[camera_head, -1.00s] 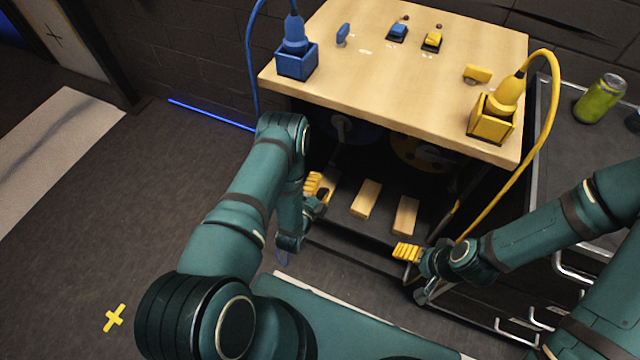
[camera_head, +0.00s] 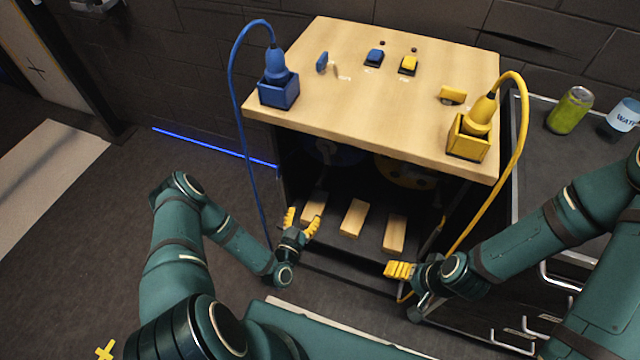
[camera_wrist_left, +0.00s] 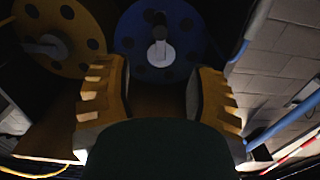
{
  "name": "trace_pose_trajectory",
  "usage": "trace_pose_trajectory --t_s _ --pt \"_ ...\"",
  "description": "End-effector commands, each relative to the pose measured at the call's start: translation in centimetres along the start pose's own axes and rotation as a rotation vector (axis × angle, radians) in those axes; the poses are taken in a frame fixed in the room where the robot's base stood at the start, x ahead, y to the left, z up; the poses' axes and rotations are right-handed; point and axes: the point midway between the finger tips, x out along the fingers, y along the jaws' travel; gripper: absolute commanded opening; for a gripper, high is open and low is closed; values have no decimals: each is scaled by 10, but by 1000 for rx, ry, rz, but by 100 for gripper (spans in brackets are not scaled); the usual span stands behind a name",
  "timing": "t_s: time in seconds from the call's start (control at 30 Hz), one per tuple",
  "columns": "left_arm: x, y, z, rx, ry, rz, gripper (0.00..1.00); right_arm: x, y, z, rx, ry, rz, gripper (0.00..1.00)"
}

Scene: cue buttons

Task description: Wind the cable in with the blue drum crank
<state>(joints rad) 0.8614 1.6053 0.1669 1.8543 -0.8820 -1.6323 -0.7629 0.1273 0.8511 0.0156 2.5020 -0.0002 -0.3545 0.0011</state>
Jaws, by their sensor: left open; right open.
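The blue drum (camera_head: 337,152) sits in the dark front of the wooden cabinet, mostly shaded under its top. In the left wrist view the blue drum (camera_wrist_left: 132,38) shows clearly, with a pale grey crank (camera_wrist_left: 160,52) at its middle. The blue cable (camera_head: 235,85) runs from a blue plug (camera_head: 278,62) in a blue box down the cabinet's left side. My left gripper (camera_head: 302,221) is open and empty below and in front of the blue drum, apart from the crank. My right gripper (camera_head: 400,269) is low at the cabinet's front right; its fingers look close together.
A yellow drum (camera_head: 402,173) sits beside the blue one. Several wooden blocks (camera_head: 353,217) line the cabinet's lower shelf. Blue and yellow buttons (camera_head: 408,65) are on top, and a yellow cable (camera_head: 522,130) hangs on the right. A can (camera_head: 570,110) stands on the right-hand cart.

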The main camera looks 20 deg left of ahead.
Motion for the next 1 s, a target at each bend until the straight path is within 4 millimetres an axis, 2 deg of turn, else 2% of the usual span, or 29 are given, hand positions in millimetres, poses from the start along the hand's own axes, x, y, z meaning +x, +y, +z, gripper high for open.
trace_pose_trajectory --t_s 0.6,0.8,1.0 --pt "110 0 2 5 1 0 57 22 8 -2 -2 11 1 87" --pt "127 0 1 4 0 0 57 25 9 -3 -2 13 1 87" --pt "131 0 0 4 -1 0 57 25 9 -3 -2 14 1 87"
